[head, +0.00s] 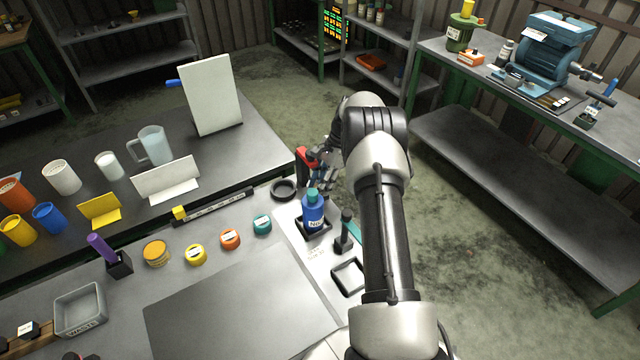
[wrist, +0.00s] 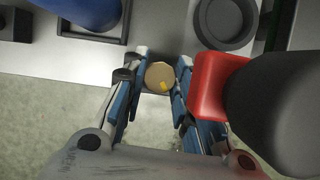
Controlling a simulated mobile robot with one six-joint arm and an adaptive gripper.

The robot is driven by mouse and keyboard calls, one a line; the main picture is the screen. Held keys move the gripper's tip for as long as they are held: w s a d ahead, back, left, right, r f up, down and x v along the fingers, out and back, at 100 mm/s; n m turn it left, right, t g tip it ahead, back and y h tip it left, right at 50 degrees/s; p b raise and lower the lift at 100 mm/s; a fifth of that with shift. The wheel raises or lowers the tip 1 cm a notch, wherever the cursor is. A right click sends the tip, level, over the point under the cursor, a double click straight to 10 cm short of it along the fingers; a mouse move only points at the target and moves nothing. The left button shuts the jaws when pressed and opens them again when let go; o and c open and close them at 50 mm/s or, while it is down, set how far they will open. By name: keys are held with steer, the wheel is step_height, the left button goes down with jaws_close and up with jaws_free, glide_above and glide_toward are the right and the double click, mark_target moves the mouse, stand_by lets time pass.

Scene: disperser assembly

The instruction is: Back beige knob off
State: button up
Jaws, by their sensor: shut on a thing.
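The beige knob (wrist: 158,76) shows as a round face with a small yellow mark in the wrist view. My gripper (wrist: 162,66) has its blue-padded fingers on either side of the knob and is shut on it. The knob is beside a red part (wrist: 212,85) with a large dark cylinder in front of it. In the head view my gripper (head: 320,160) is at the bench's right end, next to the red part (head: 303,160). The knob cannot be made out there, and my arm covers part of the area.
A blue bottle (head: 313,213) stands in a square holder close to my gripper. A black ring-shaped holder (head: 284,190) is left of it, and a black upright tool (head: 345,232) is right of it. Bare floor (head: 450,210) lies right of the arm.

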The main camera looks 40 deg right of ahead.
steer(key=o, duration=1)
steer(key=shift+o, duration=0.2)
steer(key=shift+r, duration=0.1)
steer(key=v, duration=1.1)
steer(key=shift+d+r, duration=0.15)
steer(key=shift+r, duration=0.25)
steer(key=shift+s, duration=0.1)
